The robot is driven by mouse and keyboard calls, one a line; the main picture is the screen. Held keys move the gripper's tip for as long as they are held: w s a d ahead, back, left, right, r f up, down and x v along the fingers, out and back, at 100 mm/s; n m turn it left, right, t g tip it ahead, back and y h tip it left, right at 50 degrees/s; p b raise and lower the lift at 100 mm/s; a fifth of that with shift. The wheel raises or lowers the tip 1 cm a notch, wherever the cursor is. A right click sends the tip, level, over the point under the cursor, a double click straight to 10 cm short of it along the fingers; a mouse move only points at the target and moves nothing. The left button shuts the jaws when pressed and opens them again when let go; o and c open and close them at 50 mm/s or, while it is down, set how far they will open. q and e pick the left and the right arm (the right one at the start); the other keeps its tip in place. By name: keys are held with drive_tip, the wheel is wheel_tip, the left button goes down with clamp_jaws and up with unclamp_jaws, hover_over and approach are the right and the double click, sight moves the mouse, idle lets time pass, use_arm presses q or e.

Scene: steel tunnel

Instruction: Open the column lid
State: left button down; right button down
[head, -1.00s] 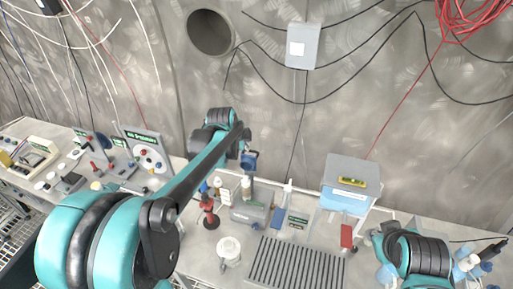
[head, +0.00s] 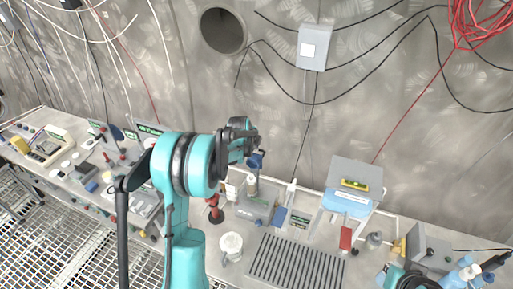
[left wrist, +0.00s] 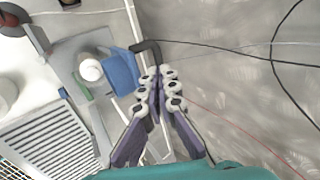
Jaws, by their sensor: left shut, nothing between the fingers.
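My left gripper (head: 254,143) hangs near the wall, above the back edge of the bench. In the left wrist view the fingers of my left gripper (left wrist: 158,78) are shut with nothing between them. Just left of the fingertips is a blue block (left wrist: 122,72), with a dark bent bar (left wrist: 148,47) close to the tips. I cannot tell whether the fingers touch them. In the head view a blue part (head: 256,160) shows right under the gripper, above a white-capped bottle (head: 252,181). Which part is the column lid is not clear.
A white jar (head: 231,246) and a ribbed tray (head: 297,262) are at the front. A grey box (head: 354,178) with a yellow level stands to the right, a red stand (head: 214,210) to the left. Cables hang along the steel wall behind.

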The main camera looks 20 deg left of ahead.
use_arm(q)
drive_tip(key=shift+x, duration=1.15)
drive_tip(key=shift+w, duration=0.1)
drive_tip(key=shift+w+f+g+b, duration=0.2)
drive_tip(key=shift+w+g+b, duration=0.1)
drive_tip(key=shift+w+b, duration=0.15)
drive_tip(key=shift+w+f+g+b, duration=0.25)
drive_tip(key=shift+w+g+b, duration=0.05)
drive_tip(key=shift+w+b, duration=0.15)
drive_tip(key=shift+r, duration=0.15)
drive_tip(key=shift+s, duration=0.1)
